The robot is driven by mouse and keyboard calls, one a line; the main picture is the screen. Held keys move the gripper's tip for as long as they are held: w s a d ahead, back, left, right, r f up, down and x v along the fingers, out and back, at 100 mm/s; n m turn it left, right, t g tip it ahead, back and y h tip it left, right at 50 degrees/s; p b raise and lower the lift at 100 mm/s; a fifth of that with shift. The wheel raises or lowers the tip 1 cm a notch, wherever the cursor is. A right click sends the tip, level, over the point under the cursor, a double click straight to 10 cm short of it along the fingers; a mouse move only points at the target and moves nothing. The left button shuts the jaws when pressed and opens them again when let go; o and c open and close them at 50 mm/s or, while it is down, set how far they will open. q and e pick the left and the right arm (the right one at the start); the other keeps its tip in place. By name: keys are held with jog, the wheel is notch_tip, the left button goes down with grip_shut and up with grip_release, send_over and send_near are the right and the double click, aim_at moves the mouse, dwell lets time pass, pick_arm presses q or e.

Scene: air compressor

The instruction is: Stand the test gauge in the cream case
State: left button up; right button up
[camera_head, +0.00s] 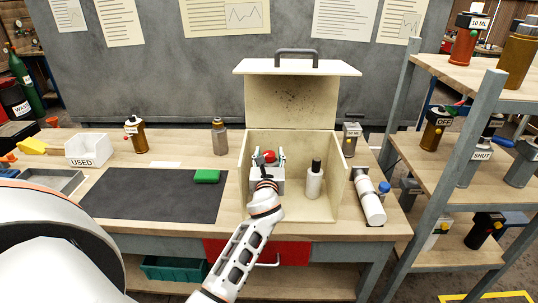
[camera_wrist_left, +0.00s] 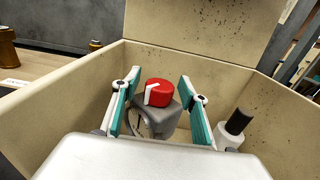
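The cream case (camera_head: 322,149) stands open on the bench with its lid raised at the back. Inside it, at the left, stands a grey item with a red top (camera_head: 269,156), which appears to be the test gauge. In the left wrist view the gauge (camera_wrist_left: 159,93) shows a white pointer mark on its red top; its lower part is partly hidden by the gripper. My left gripper (camera_wrist_left: 158,108) reaches down into the case. Its teal fingers are spread on either side of the gauge, with visible gaps. My right gripper is not in view.
A white bottle with a black cap (camera_head: 314,179) stands in the case, right of the gauge. A white cylinder (camera_head: 371,203) lies just right of the case. Shelves stand at the right.

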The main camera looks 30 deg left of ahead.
pick_arm(q)
jog(key=shift+r, duration=0.15)
jog(key=v, duration=1.2)
jog(key=s+d+f+n+g+h, duration=0.1)
jog(key=s+d+f+n+h, duration=0.4)
jog(key=f, duration=0.5)
jog(key=s+d+f+n+g+h, duration=0.1)
jog(key=s+d+f+n+h, duration=0.2)
jog(key=s+d+f+n, duration=0.35)
jog(key=s+d+f+n+g+h, duration=0.2)
jog(key=s+d+f+n+h, duration=0.2)
jog(key=s+f+n, duration=0.8)
jog(key=shift+d+n, duration=0.65)
jog(key=shift+n, duration=0.3)
jog(key=shift+c, duration=0.3)
